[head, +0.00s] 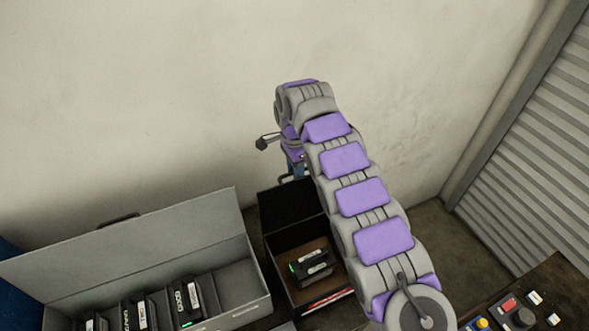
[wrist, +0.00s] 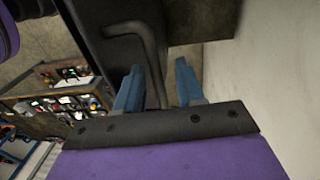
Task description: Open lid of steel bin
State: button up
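A dark bin (head: 275,262) stands in the middle of the head view, with its lid (head: 283,208) raised at the back. One battery-like block (head: 312,265) with a green light lies inside. A grey metal bin (head: 255,302) is to its left, its lid (head: 150,245) also raised. In the wrist view a dark panel (wrist: 110,30) carries a bent handle (wrist: 153,60). My gripper (wrist: 158,83) has its blue fingers apart, the handle appearing between them with gaps beside it. In the head view my gripper (head: 291,175) is behind the dark bin's lid, partly hidden by my arm.
Several battery-like blocks (head: 187,300) stand in the grey bin. A table with buttons (head: 508,305) is at the lower right. A pale wall (head: 150,90) is close behind, and a ribbed shutter (head: 540,150) is at the right. Bare floor (head: 445,240) lies right of my arm.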

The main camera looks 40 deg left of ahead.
jog(key=shift+d+r, duration=0.1)
jog(key=shift+d, duration=0.05)
jog(key=shift+a+r, duration=0.15)
jog(key=shift+r, duration=0.65)
jog(key=shift+a+r, duration=0.1)
jog(key=shift+r, duration=0.65)
notch_tip(320, 180, up, 9)
jog(key=p, duration=0.9)
jog(key=shift+w+a+f, duration=0.2)
jog(key=shift+w+a, duration=0.1)
jog(key=shift+a, duration=0.05)
